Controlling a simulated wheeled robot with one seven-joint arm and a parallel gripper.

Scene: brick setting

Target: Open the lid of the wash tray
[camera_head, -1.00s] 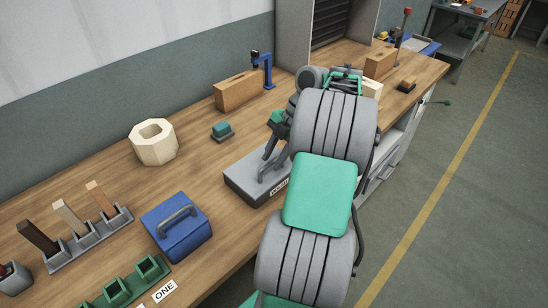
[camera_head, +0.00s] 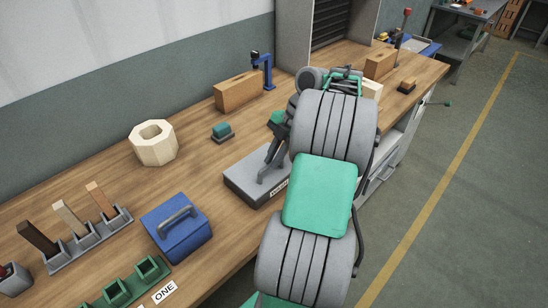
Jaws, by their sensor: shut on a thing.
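The wash tray (camera_head: 243,184) is a low grey box with a flat grey lid and a partly covered white label on its front. It sits on the wooden bench, left of my arm. The lid lies flat and looks closed. My gripper (camera_head: 267,169) is at the top of the lid and shut on its grey handle (camera_head: 264,178). The fingers hide part of the handle, and my arm hides the tray's right end.
A blue box with a handle (camera_head: 178,230), a green slotted rack (camera_head: 130,284) and a grey block holder (camera_head: 92,240) are to the left. A cream octagonal ring (camera_head: 153,142) and a small green-topped block (camera_head: 222,131) stand behind. Bare bench lies between them.

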